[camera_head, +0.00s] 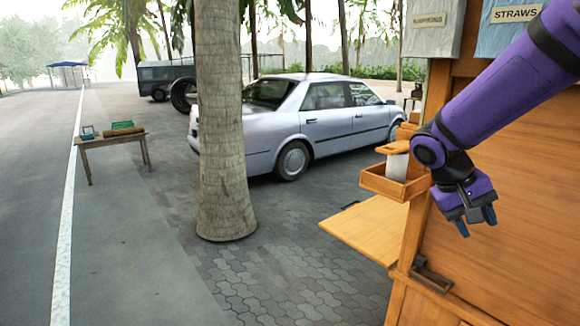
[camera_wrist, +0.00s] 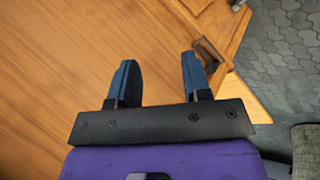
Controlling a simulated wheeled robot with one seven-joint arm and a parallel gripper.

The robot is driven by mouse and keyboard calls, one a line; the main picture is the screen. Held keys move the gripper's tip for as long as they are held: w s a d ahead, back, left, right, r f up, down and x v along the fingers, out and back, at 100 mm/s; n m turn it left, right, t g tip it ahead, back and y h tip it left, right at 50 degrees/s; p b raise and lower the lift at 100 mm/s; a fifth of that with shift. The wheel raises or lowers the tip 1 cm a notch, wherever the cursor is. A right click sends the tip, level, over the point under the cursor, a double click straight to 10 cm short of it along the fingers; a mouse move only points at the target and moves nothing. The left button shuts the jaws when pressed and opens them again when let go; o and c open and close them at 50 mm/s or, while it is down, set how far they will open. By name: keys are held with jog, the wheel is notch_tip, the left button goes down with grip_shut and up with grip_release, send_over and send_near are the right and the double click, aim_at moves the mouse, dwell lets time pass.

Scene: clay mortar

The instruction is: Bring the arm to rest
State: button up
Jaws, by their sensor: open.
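My gripper (camera_head: 474,222) is at the right of the head view, at the end of my purple arm. It hangs in front of the wooden stall (camera_head: 510,195), with its fingers pointing down. In the wrist view, the two blue fingers of my gripper (camera_wrist: 158,78) are spread apart with nothing between them. Behind them are the stall's wooden panel (camera_wrist: 60,80) and, at the upper right, a dark metal handle or bracket (camera_wrist: 208,58). I cannot tell the exact gap between the fingers and the wood.
A small wooden box (camera_head: 390,183) holding a white cylinder (camera_head: 397,165) is mounted just left of my wrist. Below it a wooden shelf (camera_head: 372,228) juts out. A palm trunk (camera_head: 222,130), a silver car (camera_head: 320,118) and a table (camera_head: 110,141) stand farther off. Paving at centre is clear.

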jog(key=s+a+r+n+t+y, duration=0.1)
jog(key=s+a+r+t+y, duration=0.1)
jog(key=s, duration=0.7)
jog(key=s+a+r+t+y, duration=0.3)
jog(key=s+r+t+y, duration=0.1)
jog(key=s+r, duration=0.3)
jog(key=shift+s+n+t, duration=0.4)
jog(key=shift+s, duration=0.45)
jog(key=shift+r, duration=0.1)
dwell(0.7)
